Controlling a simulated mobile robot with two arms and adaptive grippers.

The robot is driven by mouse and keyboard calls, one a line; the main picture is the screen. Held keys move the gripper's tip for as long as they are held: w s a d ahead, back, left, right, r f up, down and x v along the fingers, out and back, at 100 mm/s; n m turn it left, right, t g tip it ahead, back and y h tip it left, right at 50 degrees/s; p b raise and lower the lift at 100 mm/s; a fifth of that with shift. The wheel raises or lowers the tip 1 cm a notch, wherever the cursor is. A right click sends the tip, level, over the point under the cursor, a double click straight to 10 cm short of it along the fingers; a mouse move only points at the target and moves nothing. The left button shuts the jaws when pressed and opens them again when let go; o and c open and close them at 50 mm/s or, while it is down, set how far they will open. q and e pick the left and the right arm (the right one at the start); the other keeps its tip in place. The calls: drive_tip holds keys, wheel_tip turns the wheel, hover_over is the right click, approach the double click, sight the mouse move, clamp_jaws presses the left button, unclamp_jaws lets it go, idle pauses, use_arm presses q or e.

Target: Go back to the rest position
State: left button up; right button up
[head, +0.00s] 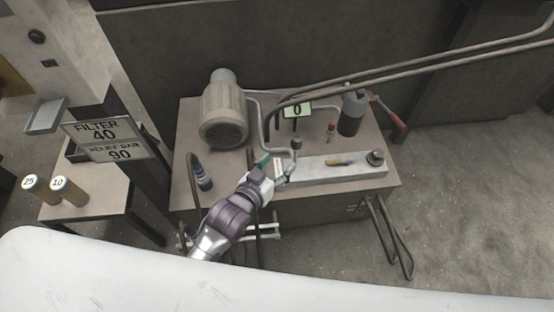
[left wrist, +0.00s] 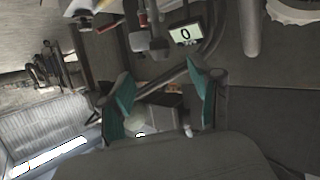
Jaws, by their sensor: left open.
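My left gripper (head: 273,170) reaches over the front of the grey bench (head: 385,172), close to the left end of the long pale block (head: 325,170). In the left wrist view, its two teal fingertips (left wrist: 161,95) stand apart with nothing held between them. A bent pipe fitting (head: 296,142) rises just beyond the gripper; I cannot tell whether they touch. My right gripper is not in view.
A motor (head: 222,112), a dark cylinder (head: 352,112) and a display reading 0 (head: 297,110) stand on the bench. The display also shows in the left wrist view (left wrist: 185,34). Left, a side table holds tubes marked 25 (head: 36,187) and 10 (head: 66,190) below a sign (head: 102,132).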

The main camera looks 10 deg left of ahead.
use_arm(q)
drive_tip(key=s+a+f+n+g+y, duration=0.1)
drive_tip(key=s+a+g+y, duration=0.2)
drive_tip(key=s+a+g, duration=0.5)
drive_tip(key=s+a+g+y, duration=0.2)
drive_tip(key=s+a, duration=0.5)
drive_tip(key=s, duration=0.6)
wheel_tip(320, 180, down, 29)
drive_tip(key=s+g, duration=0.1)
drive_tip(key=s, duration=0.2)
drive_tip(key=s+a+r+g+p, duration=0.1)
drive_tip(key=s+a+r+p, duration=0.1)
drive_tip(key=s+p, duration=1.3)
drive_tip(key=shift+a, duration=0.15)
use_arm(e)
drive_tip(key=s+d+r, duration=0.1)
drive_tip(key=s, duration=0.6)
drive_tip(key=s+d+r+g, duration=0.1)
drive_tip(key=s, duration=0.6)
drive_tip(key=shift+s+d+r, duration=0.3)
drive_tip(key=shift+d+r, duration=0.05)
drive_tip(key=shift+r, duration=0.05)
use_arm(q)
drive_tip(key=shift+r, duration=0.15)
